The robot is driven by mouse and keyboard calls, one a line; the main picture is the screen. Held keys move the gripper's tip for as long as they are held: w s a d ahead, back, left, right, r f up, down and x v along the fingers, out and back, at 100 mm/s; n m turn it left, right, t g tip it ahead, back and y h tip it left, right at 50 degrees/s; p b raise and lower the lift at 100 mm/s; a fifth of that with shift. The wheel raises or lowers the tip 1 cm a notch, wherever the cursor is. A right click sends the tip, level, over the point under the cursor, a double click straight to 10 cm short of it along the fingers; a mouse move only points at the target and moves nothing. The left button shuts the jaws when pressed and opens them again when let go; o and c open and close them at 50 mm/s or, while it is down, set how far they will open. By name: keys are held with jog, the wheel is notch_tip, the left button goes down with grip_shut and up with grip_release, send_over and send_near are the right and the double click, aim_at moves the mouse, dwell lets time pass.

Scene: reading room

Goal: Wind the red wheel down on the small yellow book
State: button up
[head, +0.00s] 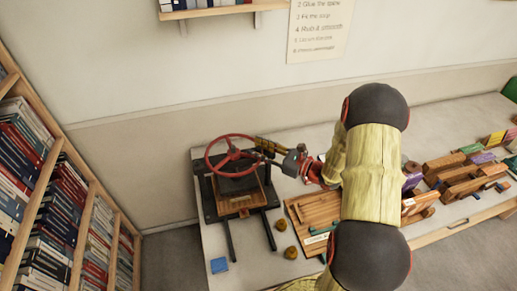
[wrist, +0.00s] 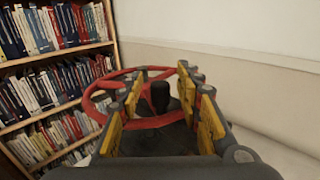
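The red wheel (head: 233,154) sits on top of a dark book press (head: 209,203) at the left end of the table. My gripper (head: 264,148) is at the wheel's right side, level with its rim. In the wrist view the wheel (wrist: 96,104) lies ahead, and its black upright handle (wrist: 160,94) stands between my two yellow fingers (wrist: 162,115). The fingers are apart, with gaps on both sides of the handle. A brown wooden board (head: 236,205) shows in the press below the dark plate. I cannot make out the small yellow book there; the plate and wheel hide the middle.
A wooden board (head: 302,212) lies right of the press, with two small round brown things nearby. A blue piece (head: 219,265) lies at the table's front left. Wooden racks with books (head: 466,180) fill the right side. A bookcase (head: 62,195) stands left; the wall is behind.

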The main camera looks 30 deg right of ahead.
grip_shut()
dwell(0.5)
dwell(0.4)
